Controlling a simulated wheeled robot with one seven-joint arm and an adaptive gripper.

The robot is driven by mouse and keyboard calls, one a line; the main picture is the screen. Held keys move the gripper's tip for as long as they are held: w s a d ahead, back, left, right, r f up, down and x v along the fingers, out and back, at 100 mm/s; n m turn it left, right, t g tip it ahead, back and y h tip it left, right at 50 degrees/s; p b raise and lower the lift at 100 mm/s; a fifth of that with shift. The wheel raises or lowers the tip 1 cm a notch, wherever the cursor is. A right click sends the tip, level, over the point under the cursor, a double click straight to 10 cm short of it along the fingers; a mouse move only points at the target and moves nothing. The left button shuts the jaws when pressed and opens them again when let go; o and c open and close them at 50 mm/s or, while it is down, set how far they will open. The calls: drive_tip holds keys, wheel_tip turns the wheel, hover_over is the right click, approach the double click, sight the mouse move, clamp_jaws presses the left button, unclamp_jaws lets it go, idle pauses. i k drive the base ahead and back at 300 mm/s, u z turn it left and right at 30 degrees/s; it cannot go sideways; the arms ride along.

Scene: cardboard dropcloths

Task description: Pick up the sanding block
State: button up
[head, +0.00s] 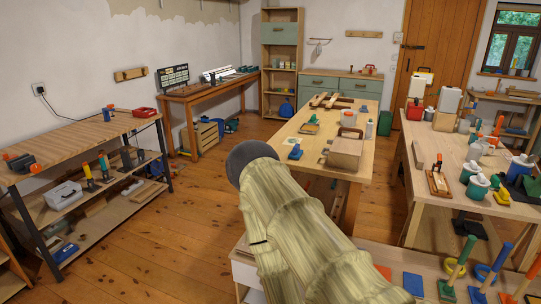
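I cannot tell for sure which object is the sanding block, as the small things are too small to make out. A small blue block-like object (295,152) lies on the near left part of the middle table (318,150). A flat wooden piece with a pale top (438,183) lies on the right table's left edge. My arm, in a pale ribbed cover, rises from the bottom middle to a dark round end. No gripper fingers show.
A cardboard-coloured box (346,150) stands on the middle table. The right table (425,150) is crowded with pots and tools. A near bench (375,257) crosses the bottom right. A shelved workbench (75,148) stands left. Open wooden floor (185,215) lies between it and the middle table.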

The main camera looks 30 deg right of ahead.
sight(296, 154)
drive_tip(key=u, duration=0.45)
drive_tip(key=i, duration=2.5)
drive_tip(key=z, duration=0.75)
